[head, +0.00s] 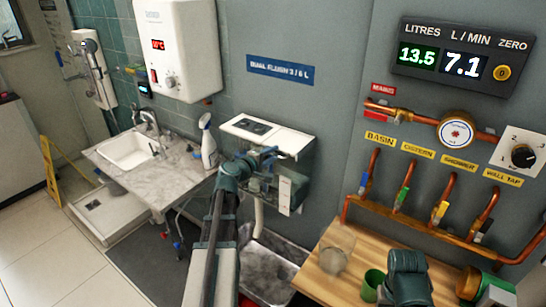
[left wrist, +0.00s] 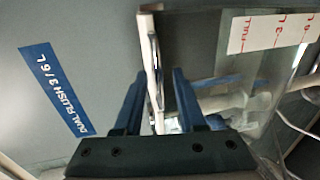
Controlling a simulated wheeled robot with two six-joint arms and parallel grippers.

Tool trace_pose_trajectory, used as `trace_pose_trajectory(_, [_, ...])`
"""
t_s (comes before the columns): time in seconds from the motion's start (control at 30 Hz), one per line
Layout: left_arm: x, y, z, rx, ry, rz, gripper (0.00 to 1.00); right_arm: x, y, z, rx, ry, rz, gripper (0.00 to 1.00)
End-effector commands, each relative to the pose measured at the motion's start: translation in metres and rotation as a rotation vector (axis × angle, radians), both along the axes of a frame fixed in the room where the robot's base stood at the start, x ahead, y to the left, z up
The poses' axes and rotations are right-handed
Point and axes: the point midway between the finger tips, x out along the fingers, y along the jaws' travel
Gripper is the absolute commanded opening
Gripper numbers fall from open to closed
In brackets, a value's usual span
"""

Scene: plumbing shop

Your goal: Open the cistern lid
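The cistern (head: 303,170) is on the grey wall, with a see-through front and a white label marked FULL, 3 L and 6 L, which also shows in the left wrist view (left wrist: 272,32). Its white lid (head: 292,142) lies over the top with a dark flush plate (head: 254,125). My left gripper (head: 268,157) is at the front of the cistern, just below the lid's front edge. In the left wrist view its two blue fingers (left wrist: 158,100) are apart, with the lid (left wrist: 147,50) edge-on between them. I cannot tell whether they touch it.
A spray bottle (head: 208,143) and a basin (head: 128,150) stand left of the cistern. A wooden bench (head: 312,278) at lower right holds a clear glass (head: 337,248) and a green cup (head: 373,285). Copper pipes (head: 405,222) run on the right wall.

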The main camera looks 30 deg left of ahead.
Motion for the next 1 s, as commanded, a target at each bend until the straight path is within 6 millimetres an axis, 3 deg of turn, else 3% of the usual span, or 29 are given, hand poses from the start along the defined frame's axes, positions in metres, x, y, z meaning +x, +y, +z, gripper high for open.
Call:
trace_pose_trajectory(0.4, [0.0056,-0.0008,-0.0010,0.000,0.000,0.000,0.38,0.0000,0.0000,-0.0011,0.000,0.000,0.000,0.54])
trace_pose_trajectory(0.6, [0.0054,-0.0008,-0.0012,0.000,0.000,0.000,0.02,0.0000,0.0000,-0.0011,0.000,0.000,0.000,0.54])
trace_pose_trajectory(0.63, [0.0054,-0.0008,-0.0013,0.000,0.001,-0.001,0.00,0.0000,0.0000,-0.0011,0.000,0.000,0.000,0.54])
trace_pose_trajectory(1.0, [0.0051,-0.0017,-0.0028,0.004,0.005,-0.004,0.00,0.0000,0.0000,-0.0018,0.000,0.000,0.000,0.54])
